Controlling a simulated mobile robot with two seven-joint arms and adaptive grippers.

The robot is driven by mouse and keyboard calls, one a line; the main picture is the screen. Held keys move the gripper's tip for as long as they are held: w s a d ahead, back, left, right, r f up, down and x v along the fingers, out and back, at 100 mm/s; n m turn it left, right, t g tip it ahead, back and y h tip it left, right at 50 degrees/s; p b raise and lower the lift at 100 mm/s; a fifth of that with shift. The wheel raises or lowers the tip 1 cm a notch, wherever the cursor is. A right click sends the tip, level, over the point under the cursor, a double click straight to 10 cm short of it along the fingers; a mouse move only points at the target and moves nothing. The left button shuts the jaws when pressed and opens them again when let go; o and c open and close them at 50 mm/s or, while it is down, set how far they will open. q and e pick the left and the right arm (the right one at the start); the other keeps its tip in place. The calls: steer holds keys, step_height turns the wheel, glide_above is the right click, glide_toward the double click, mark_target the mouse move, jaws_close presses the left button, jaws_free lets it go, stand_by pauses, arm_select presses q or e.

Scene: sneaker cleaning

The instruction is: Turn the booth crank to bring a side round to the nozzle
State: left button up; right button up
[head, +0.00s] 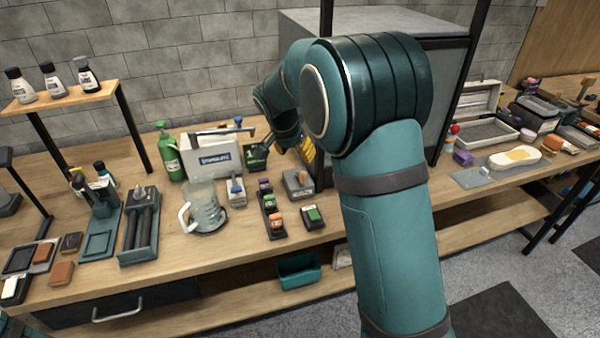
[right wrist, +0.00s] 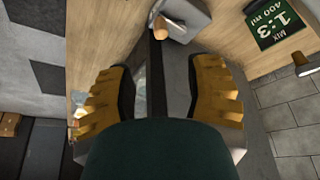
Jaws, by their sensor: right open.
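The booth (head: 345,22) is a grey box in a black frame at the back of the bench, largely hidden by my right arm. I cannot make out its crank or nozzle for certain. My right gripper (head: 308,152) is by the booth's left side, mostly behind my own arm; its yellow fingers just show. In the right wrist view, the gripper (right wrist: 160,88) is open, with a finger on each side of a dark bar (right wrist: 159,50). I cannot tell whether they touch it. A pale brown knob (right wrist: 162,27) shows by a grey part beyond the fingertips. My left gripper is out of view.
A green mix sign (right wrist: 279,22) stands near the gripper. A clear jug (head: 205,208), a green bottle (head: 168,155) and small coloured blocks (head: 275,221) crowd the bench left of my arm. A pale sneaker-like item (head: 515,157) lies at right. The bench's front edge has bare wood.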

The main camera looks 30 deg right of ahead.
mark_target(303, 172)
steer(key=b+x, duration=0.2)
steer(key=x, duration=0.9)
steer(key=shift+f, duration=0.25)
jaws_close()
